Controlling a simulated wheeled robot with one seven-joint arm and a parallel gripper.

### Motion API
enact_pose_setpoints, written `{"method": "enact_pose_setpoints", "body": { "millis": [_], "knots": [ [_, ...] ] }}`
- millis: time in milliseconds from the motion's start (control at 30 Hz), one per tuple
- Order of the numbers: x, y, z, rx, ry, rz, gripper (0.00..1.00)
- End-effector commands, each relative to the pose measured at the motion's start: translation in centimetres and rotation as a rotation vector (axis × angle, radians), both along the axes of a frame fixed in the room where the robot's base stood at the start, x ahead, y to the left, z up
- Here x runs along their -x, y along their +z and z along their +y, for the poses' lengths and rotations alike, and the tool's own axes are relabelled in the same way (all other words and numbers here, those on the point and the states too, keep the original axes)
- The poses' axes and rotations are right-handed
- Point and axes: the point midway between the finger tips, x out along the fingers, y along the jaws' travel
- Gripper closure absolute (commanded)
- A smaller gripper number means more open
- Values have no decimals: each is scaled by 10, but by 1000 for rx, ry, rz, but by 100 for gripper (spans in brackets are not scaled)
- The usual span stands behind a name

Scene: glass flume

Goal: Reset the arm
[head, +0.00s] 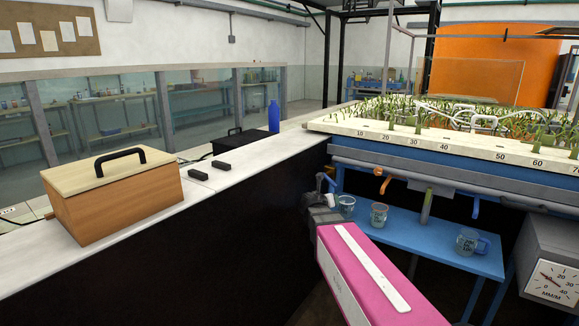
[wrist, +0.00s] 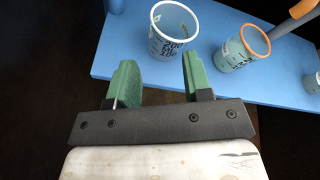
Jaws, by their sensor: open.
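My gripper (wrist: 160,72) is open in the wrist view, its two green fingers spread with nothing between them. Beyond the fingertips a clear measuring cup (wrist: 173,32) with dark printed marks stands on the blue bench (wrist: 125,50). In the head view my pink arm reaches forward at the lower middle. Its dark wrist end is beside the blue bench (head: 425,243), and the fingers cannot be made out there.
A second cup (wrist: 243,48) has an orange rim; a mug (head: 470,243) stands farther right. The plant-filled flume bed (head: 345,124) overhangs the bench. A wooden box (head: 115,205) and blue bottle (head: 274,116) stand on the left counter. A gauge box (head: 545,255) is at right.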

Motion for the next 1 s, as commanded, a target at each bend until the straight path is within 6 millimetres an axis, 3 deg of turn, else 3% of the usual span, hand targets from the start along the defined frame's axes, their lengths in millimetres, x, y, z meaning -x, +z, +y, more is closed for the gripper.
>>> {"method": "enact_pose_setpoints", "body": {
  "millis": [200,500,767,1000],
  "knots": [
    [47,-54,-26,-530,-358,-148,54],
    [117,-120,-36,-1131,-994,-378,54],
    [179,-163,-25,-1454,-1667,-609,54],
    [223,-184,-7,-1514,-2232,-808,54]
  ]
}}
